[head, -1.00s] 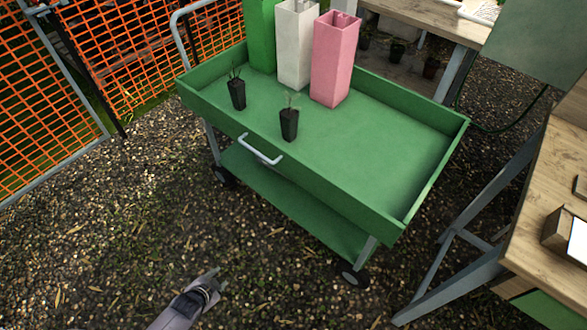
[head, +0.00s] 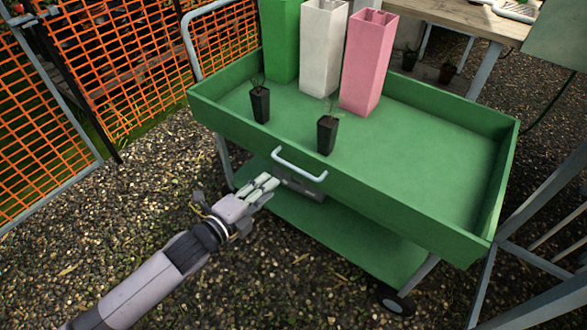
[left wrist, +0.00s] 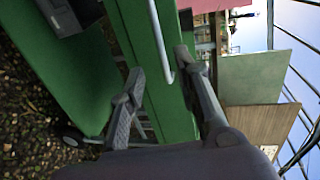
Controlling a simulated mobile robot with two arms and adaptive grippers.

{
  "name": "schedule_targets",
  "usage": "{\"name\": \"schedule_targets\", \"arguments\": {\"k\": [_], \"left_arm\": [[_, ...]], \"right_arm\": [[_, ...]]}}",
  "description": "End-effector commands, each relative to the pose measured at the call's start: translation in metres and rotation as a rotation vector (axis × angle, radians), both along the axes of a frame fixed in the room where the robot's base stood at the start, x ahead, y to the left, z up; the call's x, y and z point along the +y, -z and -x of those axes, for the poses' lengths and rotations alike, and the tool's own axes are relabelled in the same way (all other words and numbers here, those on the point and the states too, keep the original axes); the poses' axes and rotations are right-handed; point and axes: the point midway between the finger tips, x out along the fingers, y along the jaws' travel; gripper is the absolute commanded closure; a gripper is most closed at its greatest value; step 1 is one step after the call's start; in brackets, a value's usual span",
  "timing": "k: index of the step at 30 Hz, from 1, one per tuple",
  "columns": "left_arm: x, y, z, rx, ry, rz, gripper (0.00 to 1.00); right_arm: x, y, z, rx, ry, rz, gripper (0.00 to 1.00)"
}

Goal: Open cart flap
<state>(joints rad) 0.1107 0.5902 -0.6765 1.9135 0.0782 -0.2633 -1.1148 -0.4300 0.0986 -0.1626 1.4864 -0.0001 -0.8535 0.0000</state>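The green cart (head: 440,150) has an upright front flap (head: 400,208), level with the tray's other walls. A pale bar handle (head: 300,163) is fixed on the flap's outer face. My left gripper (head: 267,183) is just in front of the flap, a little left of and below the handle. In the left wrist view, my left gripper (left wrist: 160,62) is open, with its fingers spread on either side of the handle's line. The handle (left wrist: 161,42) shows just beyond the fingertips, against the flap (left wrist: 142,35). I cannot tell whether they touch. My right gripper is out of view.
Two black potted seedlings (head: 260,104) (head: 327,135) stand in the tray near the flap. Green (head: 280,40), white (head: 323,45) and pink (head: 368,62) tall containers stand behind. A grey boxy thing (head: 300,184) is below the handle. Orange fencing (head: 110,60) is at left.

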Motion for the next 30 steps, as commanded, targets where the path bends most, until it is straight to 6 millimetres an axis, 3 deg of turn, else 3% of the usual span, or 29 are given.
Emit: {"name": "schedule_targets", "arguments": {"k": [6,15,21,30], "left_arm": [[-0.029,0.011,-0.040,-0.001,-0.001,0.003,0.70],[-0.059,0.022,-0.082,0.000,-0.001,0.002,0.70],[-0.068,0.024,-0.093,0.001,0.000,0.002,0.70],[-0.069,0.025,-0.094,0.002,0.000,0.001,0.71]], "right_arm": [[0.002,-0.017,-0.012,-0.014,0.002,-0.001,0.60],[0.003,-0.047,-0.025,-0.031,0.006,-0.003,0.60],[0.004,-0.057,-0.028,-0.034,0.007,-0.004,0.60],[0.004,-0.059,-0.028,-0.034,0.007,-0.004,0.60]]}}
